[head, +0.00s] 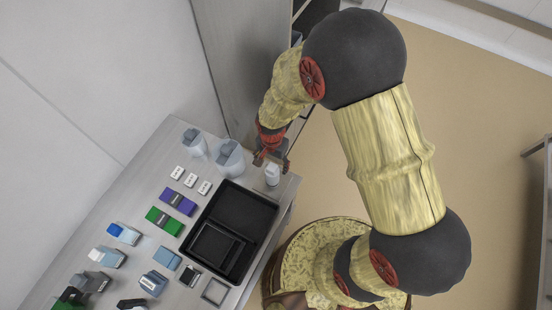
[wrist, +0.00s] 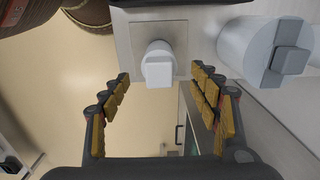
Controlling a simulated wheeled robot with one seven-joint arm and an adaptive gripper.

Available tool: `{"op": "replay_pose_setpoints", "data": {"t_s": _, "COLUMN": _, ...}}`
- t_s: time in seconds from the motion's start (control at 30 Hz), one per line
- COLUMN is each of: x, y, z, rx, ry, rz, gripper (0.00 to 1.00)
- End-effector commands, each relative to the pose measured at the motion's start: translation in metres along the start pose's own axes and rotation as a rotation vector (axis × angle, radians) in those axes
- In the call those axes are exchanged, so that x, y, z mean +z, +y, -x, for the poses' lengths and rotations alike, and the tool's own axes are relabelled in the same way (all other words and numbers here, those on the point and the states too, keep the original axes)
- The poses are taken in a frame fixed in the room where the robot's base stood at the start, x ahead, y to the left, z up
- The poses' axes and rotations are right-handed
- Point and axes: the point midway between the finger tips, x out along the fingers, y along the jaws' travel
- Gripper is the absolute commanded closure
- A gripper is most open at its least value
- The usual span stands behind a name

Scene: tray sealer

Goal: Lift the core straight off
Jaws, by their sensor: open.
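The core looks to be the small white cylinder with a squarish top. It stands near the table's far right corner in the head view (head: 272,174). In the wrist view the core (wrist: 158,66) stands upright on a square grey plate (wrist: 178,30), just ahead of the fingertips and between their lines. My gripper (wrist: 162,82) is open, with one finger on each side and clear gaps to the core. In the head view my gripper (head: 271,160) is beside and partly above the core. No contact shows.
A black tray (head: 272,205) lies close by on the table. Two larger grey-white containers (head: 230,158) stand left of the core; one (wrist: 262,50) is near the right finger. Coloured boxes (head: 178,201) and small white labelled blocks (head: 190,180) cover the table. The table edge is close.

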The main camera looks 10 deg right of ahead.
Motion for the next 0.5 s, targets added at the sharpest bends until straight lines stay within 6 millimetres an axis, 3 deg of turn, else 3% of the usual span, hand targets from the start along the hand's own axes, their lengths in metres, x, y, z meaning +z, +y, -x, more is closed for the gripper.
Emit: {"op": "replay_pose_setpoints", "data": {"t_s": 0.5, "x": 0.005, "y": 0.001, "z": -0.051, "rx": 0.004, "ry": -0.003, "rz": -0.002, "gripper": 0.38}}
